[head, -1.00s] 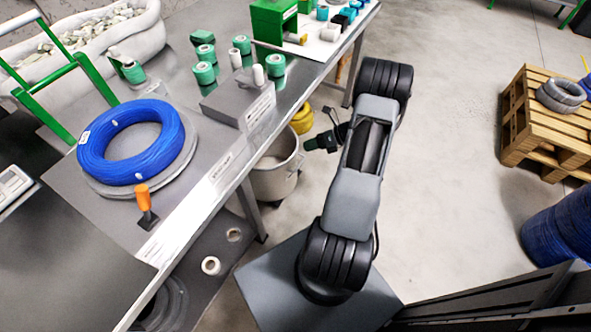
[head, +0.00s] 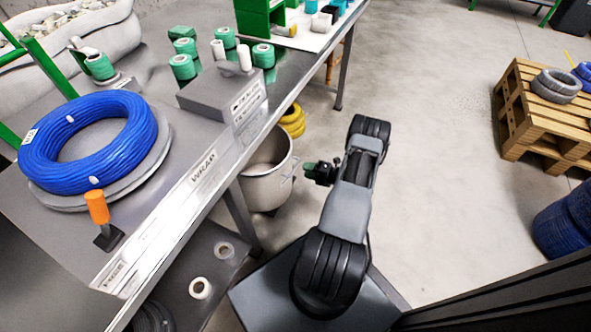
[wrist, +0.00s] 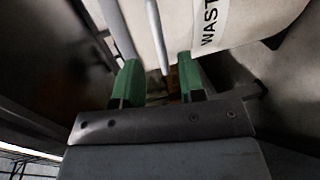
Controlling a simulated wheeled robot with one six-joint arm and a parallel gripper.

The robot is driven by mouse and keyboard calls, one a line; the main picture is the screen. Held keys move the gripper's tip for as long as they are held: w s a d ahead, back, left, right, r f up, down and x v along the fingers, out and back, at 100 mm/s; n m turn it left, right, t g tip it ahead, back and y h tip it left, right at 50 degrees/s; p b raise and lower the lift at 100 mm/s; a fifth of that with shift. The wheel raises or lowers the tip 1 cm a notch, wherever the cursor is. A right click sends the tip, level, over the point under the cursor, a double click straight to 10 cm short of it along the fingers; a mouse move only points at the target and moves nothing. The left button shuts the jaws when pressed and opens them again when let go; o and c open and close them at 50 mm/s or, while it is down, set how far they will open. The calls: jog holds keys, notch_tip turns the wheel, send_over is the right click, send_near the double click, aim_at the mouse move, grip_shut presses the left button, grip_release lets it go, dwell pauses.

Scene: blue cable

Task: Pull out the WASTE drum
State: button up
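The WASTE drum (head: 266,184) is a pale round bin standing on the floor under the bench edge. In the wrist view its wall (wrist: 240,18) fills the top, with "WAST" readable in black letters. A thin grey bar (wrist: 156,32), which looks like the drum's handle, runs down to a point between my fingertips. My gripper (wrist: 158,72) has green fingertips spread apart, with a gap on each side of the bar. In the head view my gripper (head: 310,168) is just right of the drum, at about rim height. Whether a finger touches the drum cannot be told.
The steel bench (head: 185,215) overhangs the drum, with a leg (head: 237,215) at its left. Yellow coils (head: 293,121) lie behind it. A blue cable coil (head: 60,172) sits on the bench. Open floor (head: 420,190) lies to the right, before a pallet (head: 540,125).

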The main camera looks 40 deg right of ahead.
aim_at(296, 167)
jog(key=shift+b+x, duration=0.7)
jog(key=shift+x, duration=2.35)
grip_shut()
